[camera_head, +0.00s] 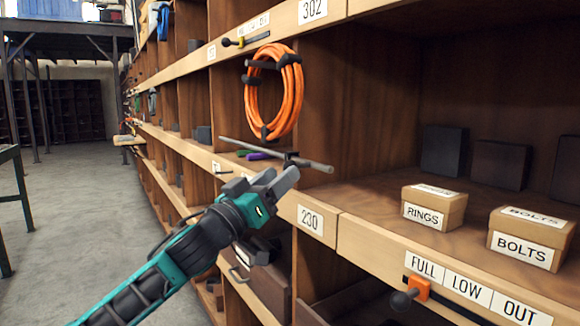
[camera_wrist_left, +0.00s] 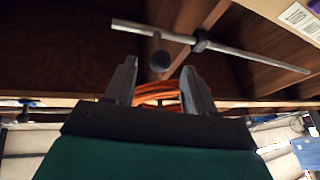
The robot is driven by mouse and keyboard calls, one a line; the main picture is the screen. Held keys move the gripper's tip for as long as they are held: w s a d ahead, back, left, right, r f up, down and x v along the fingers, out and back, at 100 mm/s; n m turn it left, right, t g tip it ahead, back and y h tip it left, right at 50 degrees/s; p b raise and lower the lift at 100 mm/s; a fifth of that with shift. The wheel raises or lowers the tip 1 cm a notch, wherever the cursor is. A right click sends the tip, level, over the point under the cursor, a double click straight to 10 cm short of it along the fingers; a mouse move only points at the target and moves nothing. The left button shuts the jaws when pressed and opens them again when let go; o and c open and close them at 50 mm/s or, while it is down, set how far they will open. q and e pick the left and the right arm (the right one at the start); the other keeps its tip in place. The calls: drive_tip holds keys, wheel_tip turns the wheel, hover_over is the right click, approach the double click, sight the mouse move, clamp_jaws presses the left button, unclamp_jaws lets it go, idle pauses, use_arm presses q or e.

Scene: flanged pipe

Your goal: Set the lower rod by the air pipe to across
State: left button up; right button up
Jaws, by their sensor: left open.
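A thin grey rod (camera_head: 309,163) stands out in front of the shelf edge below the orange hose, slanting down to the right. A dark clamp or pivot sits near its middle. In the left wrist view the rod (camera_wrist_left: 255,57) crosses the top, and a dark round knob (camera_wrist_left: 160,62) on a short stem shows just beyond the fingertips. My left gripper (camera_head: 279,178) is just below the rod; its fingers (camera_wrist_left: 160,75) are apart with nothing between them. I cannot tell whether it touches the rod. No air pipe is clearly identifiable. My right gripper is not in view.
A coiled orange hose (camera_head: 290,92) hangs on dark hooks above the rod. Boxes of rings (camera_head: 434,207) and bolts (camera_head: 530,238) stand on the right shelf. An orange slider (camera_head: 416,288) with a dark knob sits by the FULL, LOW, OUT labels. The aisle floor (camera_head: 90,210) at left is clear.

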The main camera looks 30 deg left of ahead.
use_arm(q)
drive_tip(key=shift+x, duration=2.2)
drive_tip(key=shift+c, duration=0.3)
clamp_jaws()
